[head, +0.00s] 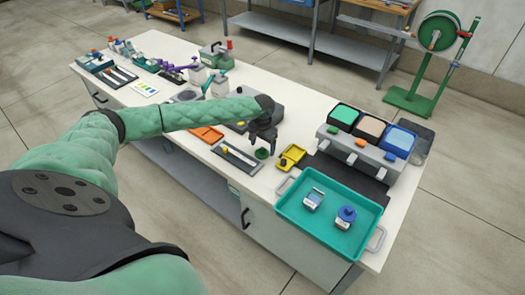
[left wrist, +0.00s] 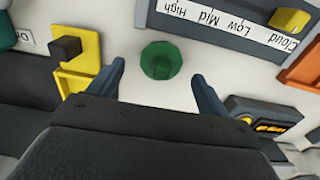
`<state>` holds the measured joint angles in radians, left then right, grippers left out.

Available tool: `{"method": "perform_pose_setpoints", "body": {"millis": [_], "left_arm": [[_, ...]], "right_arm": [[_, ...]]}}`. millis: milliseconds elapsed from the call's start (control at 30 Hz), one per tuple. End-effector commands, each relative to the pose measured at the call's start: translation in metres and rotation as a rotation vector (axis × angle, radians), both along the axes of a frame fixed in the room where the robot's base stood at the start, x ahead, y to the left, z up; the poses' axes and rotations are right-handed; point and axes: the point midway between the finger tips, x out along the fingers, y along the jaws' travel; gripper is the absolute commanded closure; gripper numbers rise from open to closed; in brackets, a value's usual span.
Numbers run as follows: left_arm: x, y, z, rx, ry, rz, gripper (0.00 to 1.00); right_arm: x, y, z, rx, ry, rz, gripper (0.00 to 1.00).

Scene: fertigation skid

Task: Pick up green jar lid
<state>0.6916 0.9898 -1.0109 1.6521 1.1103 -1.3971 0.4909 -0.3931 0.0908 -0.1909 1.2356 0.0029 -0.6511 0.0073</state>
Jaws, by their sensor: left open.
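The green jar lid (left wrist: 161,61) lies on the white bench top. In the left wrist view it sits ahead of and between the two spread fingers, near the middle. In the head view the green lid (head: 262,154) shows just below my left gripper (head: 262,140). My left gripper is open and empty, pointing down above the lid; it also shows in the left wrist view (left wrist: 165,88). The fingers do not appear to touch the lid. My right gripper is not in either view.
A yellow holder with a black knob (head: 290,157) stands close right of the lid. A labelled slider plate (head: 237,157) lies close left, with an orange tray (head: 207,134) beyond. A teal tray (head: 283,204) holds two small jars. A grey box with three coloured lids (head: 349,152) stands behind.

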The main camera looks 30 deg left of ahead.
Motion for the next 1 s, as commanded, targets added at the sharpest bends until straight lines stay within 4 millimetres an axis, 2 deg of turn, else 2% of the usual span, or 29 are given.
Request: {"method": "perform_pose_setpoints", "body": {"millis": [200, 500, 567, 700, 767, 1000], "left_arm": [[-0.001, 0.001, -0.018, 0.001, 0.001, 0.001, 0.22], [-0.001, 0.001, -0.022, 0.001, 0.001, 0.001, 0.22], [-0.001, 0.001, -0.022, 0.001, 0.001, 0.0, 0.32], [-0.001, 0.001, -0.022, 0.001, 0.001, 0.0, 0.59], [-0.001, 0.001, -0.022, 0.001, 0.001, 0.0, 0.7], [-0.001, 0.001, -0.022, 0.001, 0.001, 0.0, 0.7]], "right_arm": [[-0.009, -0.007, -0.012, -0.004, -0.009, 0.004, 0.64], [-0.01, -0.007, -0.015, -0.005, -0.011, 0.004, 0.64], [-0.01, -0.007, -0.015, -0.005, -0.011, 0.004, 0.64], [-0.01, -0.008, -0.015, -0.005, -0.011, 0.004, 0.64], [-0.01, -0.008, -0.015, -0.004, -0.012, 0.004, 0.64], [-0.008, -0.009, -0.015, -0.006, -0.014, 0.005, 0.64]]}}
